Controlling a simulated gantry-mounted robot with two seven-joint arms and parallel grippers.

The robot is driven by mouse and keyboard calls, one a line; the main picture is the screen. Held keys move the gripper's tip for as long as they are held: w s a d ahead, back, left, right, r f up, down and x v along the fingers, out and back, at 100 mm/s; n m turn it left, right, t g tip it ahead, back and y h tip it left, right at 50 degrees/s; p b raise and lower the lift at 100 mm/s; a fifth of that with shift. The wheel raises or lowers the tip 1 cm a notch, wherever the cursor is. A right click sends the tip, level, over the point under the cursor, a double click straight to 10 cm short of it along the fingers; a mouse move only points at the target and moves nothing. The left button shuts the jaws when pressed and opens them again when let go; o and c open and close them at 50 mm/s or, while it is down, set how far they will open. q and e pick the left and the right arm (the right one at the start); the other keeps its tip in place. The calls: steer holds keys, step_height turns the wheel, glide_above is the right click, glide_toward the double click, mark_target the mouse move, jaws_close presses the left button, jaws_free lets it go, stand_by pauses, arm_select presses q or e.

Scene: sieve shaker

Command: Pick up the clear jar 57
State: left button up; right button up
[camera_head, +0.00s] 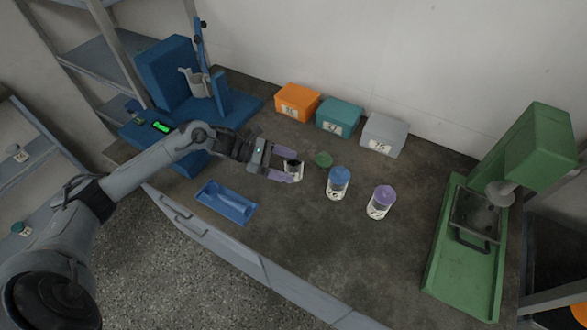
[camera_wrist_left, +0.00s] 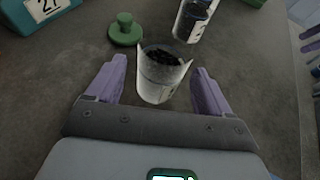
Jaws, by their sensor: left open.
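A clear open jar (camera_head: 296,168) with dark contents stands upright on the bench. It also shows in the left wrist view (camera_wrist_left: 162,76). I cannot read a number on it. My left gripper (camera_head: 288,167) is open around it, one purple finger on each side. In the left wrist view, gaps show between the jar and both fingers of the gripper (camera_wrist_left: 160,80). A loose green lid (camera_head: 323,159) lies just right of the jar, and also shows in the left wrist view (camera_wrist_left: 125,31).
A blue tray (camera_head: 226,202) lies in front. Orange (camera_head: 297,101), teal (camera_head: 339,117) and grey (camera_head: 383,135) boxes line the back. A green machine (camera_head: 470,245) stands right, a blue one (camera_head: 170,75) back left.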

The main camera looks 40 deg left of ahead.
arm_select(q)
steer(key=shift+x, duration=1.45)
steer(key=c, duration=1.1)
